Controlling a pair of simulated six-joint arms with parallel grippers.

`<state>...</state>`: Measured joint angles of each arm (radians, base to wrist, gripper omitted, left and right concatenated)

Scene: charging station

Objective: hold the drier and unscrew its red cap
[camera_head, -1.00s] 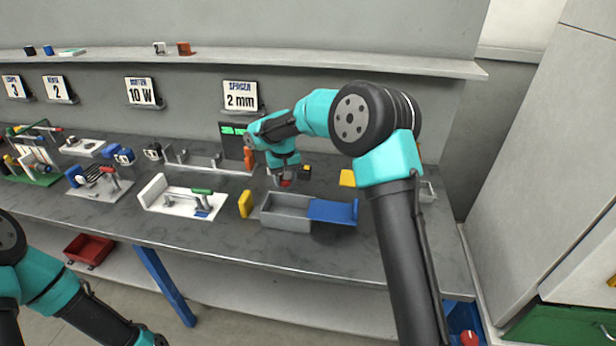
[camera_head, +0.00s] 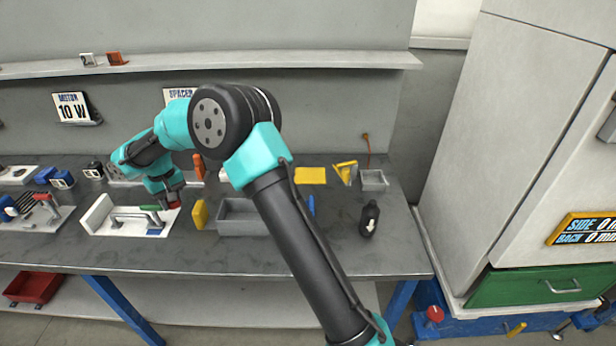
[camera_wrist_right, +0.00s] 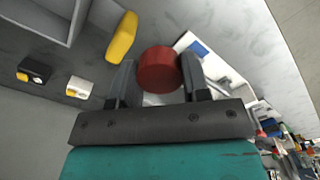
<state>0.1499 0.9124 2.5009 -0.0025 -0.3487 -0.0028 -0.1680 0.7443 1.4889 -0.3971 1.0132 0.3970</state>
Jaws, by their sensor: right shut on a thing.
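My right gripper (camera_head: 172,204) is over the worktable, close to the right end of a white tray. In the right wrist view its two fingers (camera_wrist_right: 158,84) are shut on a round red cap (camera_wrist_right: 158,70). The red cap shows only as a small red patch at the fingertips in the head view. Whether a drier body is joined to the cap is hidden, and I cannot pick out the drier elsewhere. My left gripper is not in view.
A yellow block (camera_head: 199,214) stands just right of the gripper, then a grey bin (camera_head: 234,217), partly behind my right arm. The white tray (camera_head: 100,217) holds a handled tool. A dark bottle (camera_head: 369,220) stands at the right. Bare table lies along the front edge.

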